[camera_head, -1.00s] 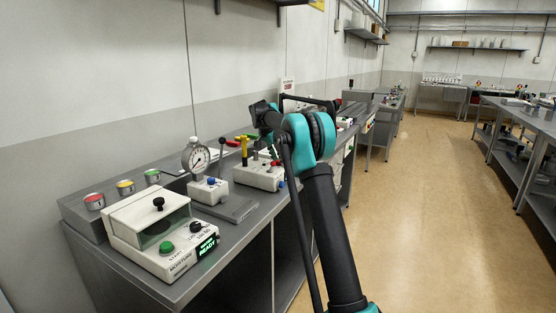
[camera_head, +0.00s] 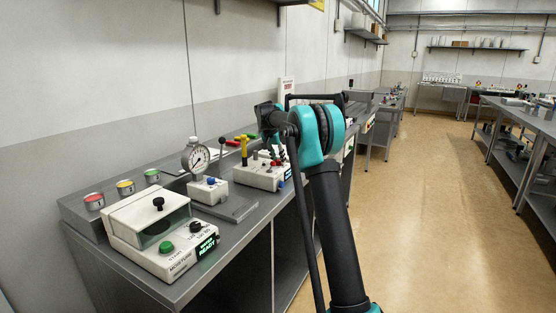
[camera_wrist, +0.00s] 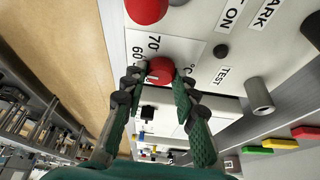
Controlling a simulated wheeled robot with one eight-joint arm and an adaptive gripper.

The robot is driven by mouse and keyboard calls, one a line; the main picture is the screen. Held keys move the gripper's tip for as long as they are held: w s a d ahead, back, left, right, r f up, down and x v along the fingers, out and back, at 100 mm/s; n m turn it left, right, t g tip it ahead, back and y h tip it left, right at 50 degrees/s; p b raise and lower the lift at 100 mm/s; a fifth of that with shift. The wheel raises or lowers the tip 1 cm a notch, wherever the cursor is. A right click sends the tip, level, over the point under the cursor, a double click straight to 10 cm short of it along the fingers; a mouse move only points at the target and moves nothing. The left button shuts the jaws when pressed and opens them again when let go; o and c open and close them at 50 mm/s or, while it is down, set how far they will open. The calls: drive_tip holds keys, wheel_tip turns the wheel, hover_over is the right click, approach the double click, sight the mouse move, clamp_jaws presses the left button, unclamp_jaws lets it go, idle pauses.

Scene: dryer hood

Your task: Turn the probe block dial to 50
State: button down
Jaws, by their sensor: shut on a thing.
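The red dial (camera_wrist: 160,70) is on a white panel in the wrist view, beside printed marks 60 and 70. A light line shows on its lower edge. My gripper (camera_wrist: 157,78) is shut on the dial, with one green-padded finger on each side. In the head view my gripper (camera_head: 279,156) is small and dark over the white block (camera_head: 258,177), and it hides the dial there. I cannot read the dial's exact setting.
A larger red knob (camera_wrist: 146,9) and a grey post (camera_wrist: 258,95) stand near the dial. A dial gauge (camera_head: 196,157), a yellow-handled post (camera_head: 244,150) and a white moisture tester (camera_head: 160,232) share the bench. The aisle floor (camera_head: 430,200) is clear.

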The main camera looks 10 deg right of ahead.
drive_tip(key=n+y, duration=0.1)
drive_tip(key=n, duration=0.3)
drive_tip(key=shift+s+d+n+t+y, duration=0.1)
drive_tip(key=shift+d+n+t+y, duration=0.05)
drive_tip(key=shift+n+t+y, duration=0.25)
drive_tip(key=shift+n, duration=0.3)
drive_tip(key=c, duration=1.2)
unclamp_jaws()
drive_tip(key=shift+r, duration=0.1)
drive_tip(key=v, duration=1.1)
drive_tip(key=shift+s+r, duration=0.15)
drive_tip(key=shift+r, duration=0.25)
drive_tip(key=s+d+f+n, duration=0.1)
drive_tip(key=s+f, duration=0.8)
drive_tip(key=s, duration=0.8)
drive_tip(key=s+d+f, duration=0.2)
drive_tip(key=s+f, duration=0.8)
drive_tip(key=s, duration=0.7)
drive_tip(key=s+d+f+n+y, duration=0.1)
drive_tip(key=s+d+f, duration=0.1)
drive_tip(key=s+f, duration=0.8)
drive_tip(key=shift+s+d+f+n, duration=0.1)
drive_tip(key=shift+s+n, duration=0.05)
drive_tip(key=shift+s, duration=1.55)
drive_tip(key=shift+s+f+n, duration=0.1)
drive_tip(key=shift+s+n, duration=0.05)
drive_tip(key=shift+s, duration=1.55)
